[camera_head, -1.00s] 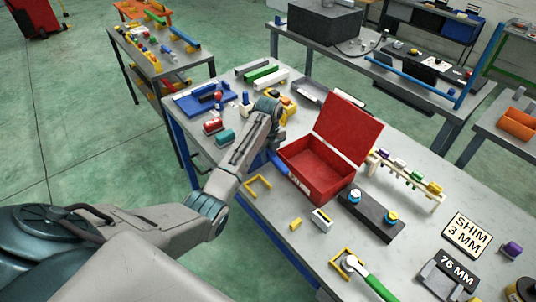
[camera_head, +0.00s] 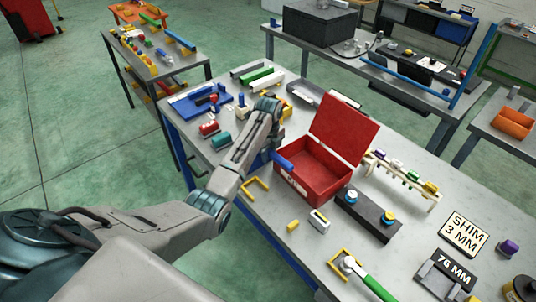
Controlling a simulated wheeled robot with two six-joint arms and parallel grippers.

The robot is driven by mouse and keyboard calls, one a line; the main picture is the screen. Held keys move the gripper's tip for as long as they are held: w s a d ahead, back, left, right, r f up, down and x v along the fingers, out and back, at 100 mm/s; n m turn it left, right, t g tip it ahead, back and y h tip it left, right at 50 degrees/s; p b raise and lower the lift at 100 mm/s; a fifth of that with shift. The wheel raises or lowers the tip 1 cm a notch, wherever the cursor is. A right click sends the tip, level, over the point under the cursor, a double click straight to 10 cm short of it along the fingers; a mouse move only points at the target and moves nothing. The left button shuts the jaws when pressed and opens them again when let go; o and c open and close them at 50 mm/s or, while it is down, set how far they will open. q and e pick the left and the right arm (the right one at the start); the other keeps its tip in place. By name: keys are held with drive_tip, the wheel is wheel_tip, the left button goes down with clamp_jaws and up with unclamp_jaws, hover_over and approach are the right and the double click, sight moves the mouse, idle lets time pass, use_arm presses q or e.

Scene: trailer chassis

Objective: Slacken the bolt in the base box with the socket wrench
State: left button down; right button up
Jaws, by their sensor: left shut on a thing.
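My left gripper (camera_head: 277,139) is beside the left wall of the open red box (camera_head: 318,171), mostly hidden by its own wrist. A blue bar-shaped thing (camera_head: 284,162) shows just below it, at the box's rim. The gripper appears shut on this, but I cannot tell what it is. A green-handled tool with a round silver head, like a socket wrench (camera_head: 372,283), lies at the front edge of the bench. A dark block (camera_head: 369,218) with a blue and a yellow capped fitting stands right of the red box. I cannot make out the bolt. My right gripper is out of view.
The grey bench (camera_head: 430,205) also holds a rack of coloured pieces (camera_head: 405,175), a yellow bracket (camera_head: 255,188), small blocks and a "SHIM 3 MM" sign (camera_head: 465,234). The red lid (camera_head: 344,129) stands up at the box's back. Bare bench lies right of the dark block.

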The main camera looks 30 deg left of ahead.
use_arm(q)
drive_tip(key=shift+w+d+n, duration=0.15)
drive_tip(key=shift+w+n, duration=0.4)
drive_tip(key=shift+n, duration=0.15)
drive_tip(key=shift+w+r, duration=0.1)
drive_tip(key=shift+w+d+n, duration=0.1)
drive_tip(key=shift+w+n, duration=0.55)
drive_tip(key=shift+n, duration=0.25)
drive_tip(key=shift+s+m, duration=0.2)
drive_tip(key=shift+m, duration=0.1)
drive_tip(key=shift+r, duration=2.95)
drive_tip(key=shift+s, duration=0.1)
